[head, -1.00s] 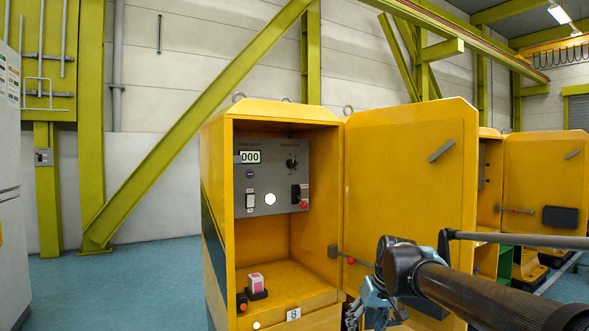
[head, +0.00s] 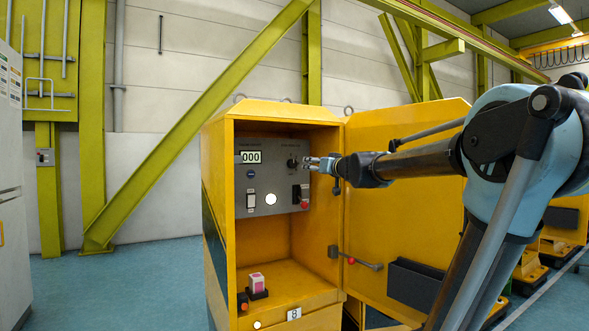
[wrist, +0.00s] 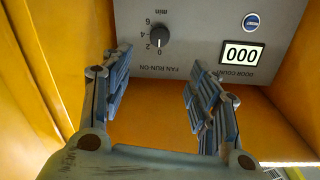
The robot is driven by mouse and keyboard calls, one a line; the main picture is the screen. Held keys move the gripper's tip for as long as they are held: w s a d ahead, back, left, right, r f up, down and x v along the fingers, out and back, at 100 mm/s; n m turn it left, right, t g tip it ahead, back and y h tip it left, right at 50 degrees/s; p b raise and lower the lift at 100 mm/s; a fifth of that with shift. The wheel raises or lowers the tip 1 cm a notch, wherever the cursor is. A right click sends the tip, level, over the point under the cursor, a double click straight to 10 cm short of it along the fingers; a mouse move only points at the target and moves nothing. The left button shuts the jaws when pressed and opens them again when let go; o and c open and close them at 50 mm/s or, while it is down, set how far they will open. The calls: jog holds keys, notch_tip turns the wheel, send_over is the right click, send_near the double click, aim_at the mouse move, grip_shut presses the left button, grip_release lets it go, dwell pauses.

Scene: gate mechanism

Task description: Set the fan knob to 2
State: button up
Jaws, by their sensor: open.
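The fan knob (head: 292,162) is a small black round knob at the upper right of the grey control panel (head: 275,205), inside the open yellow cabinet. In the wrist view, which is upside down, the knob (wrist: 162,36) stands by the label "FAN RUN-ON", with marks 0, 2, 4, 6 and "min". Its white pointer line points at 0. My gripper (head: 312,164) is just right of and in front of the knob in the head view. In the wrist view my gripper (wrist: 158,62) has its fingers spread and empty. The knob appears beyond the tips, apparently untouched.
The panel also carries a "000" counter (head: 250,157), a blue badge, a white rocker switch (head: 251,201) and a red-and-black switch (head: 301,197). The open cabinet door (head: 410,215) stands at the right, behind my arm. A pink-and-white block (head: 257,284) sits on the cabinet floor.

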aim_at(293, 164)
jog(key=x, duration=1.7)
jog(key=shift+w+a, duration=0.1)
jog(key=shift+a, duration=0.05)
jog(key=c, duration=1.1)
